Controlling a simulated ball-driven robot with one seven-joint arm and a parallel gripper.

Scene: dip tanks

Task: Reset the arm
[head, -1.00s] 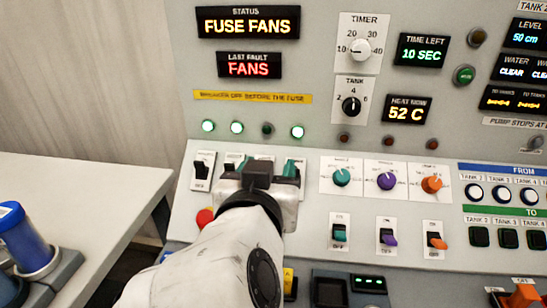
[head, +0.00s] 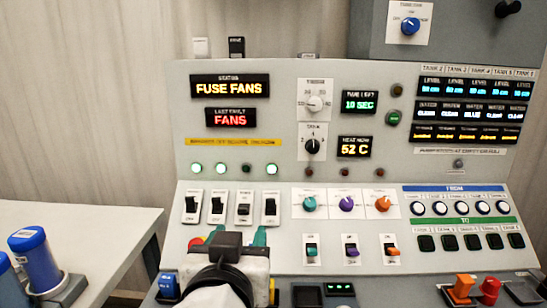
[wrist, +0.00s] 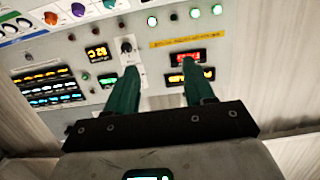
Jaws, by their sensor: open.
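My gripper (head: 238,232) is low in the head view, in front of the lower left part of the control panel (head: 285,180). Its two green fingers stand apart with nothing between them, and they also show spread in the wrist view (wrist: 160,82). The fingers point toward the panel, below the row of black switches (head: 230,207) in the head picture. A red button (head: 196,243) is partly hidden behind my gripper. The status display (head: 230,87) reads FUSE FANS, and the last fault display (head: 231,118) reads FANS.
A white table (head: 80,225) stands at the left with blue capped containers (head: 35,262) in a grey holder. An orange switch (head: 463,287) and a red knob (head: 490,288) stick up at the lower right. A grey box with a blue knob (head: 410,26) overhangs the upper right.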

